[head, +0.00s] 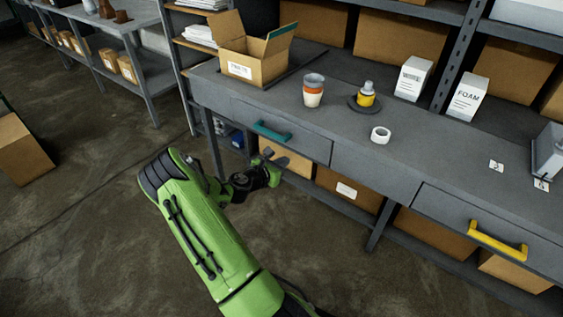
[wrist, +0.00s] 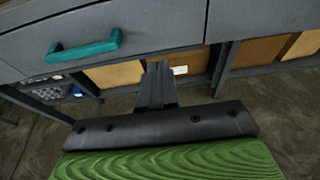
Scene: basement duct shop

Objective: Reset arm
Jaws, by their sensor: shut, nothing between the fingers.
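My gripper (head: 264,160) is at the end of my green arm, in front of the workbench and below the drawer with the teal handle (head: 271,131). In the wrist view my gripper (wrist: 158,70) shows its dark fingers together, with nothing between them. The teal handle also shows at the upper left of the wrist view (wrist: 84,47), apart from the fingers. The drawer (head: 300,140) looks closed.
The workbench (head: 345,118) holds an open cardboard box (head: 252,72), stacked cups (head: 313,92), a yellow-and-grey bottle (head: 366,95), a tape roll (head: 380,135) and two white cartons. A second drawer has a yellow handle (head: 497,240). Cardboard boxes fill the lower shelf.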

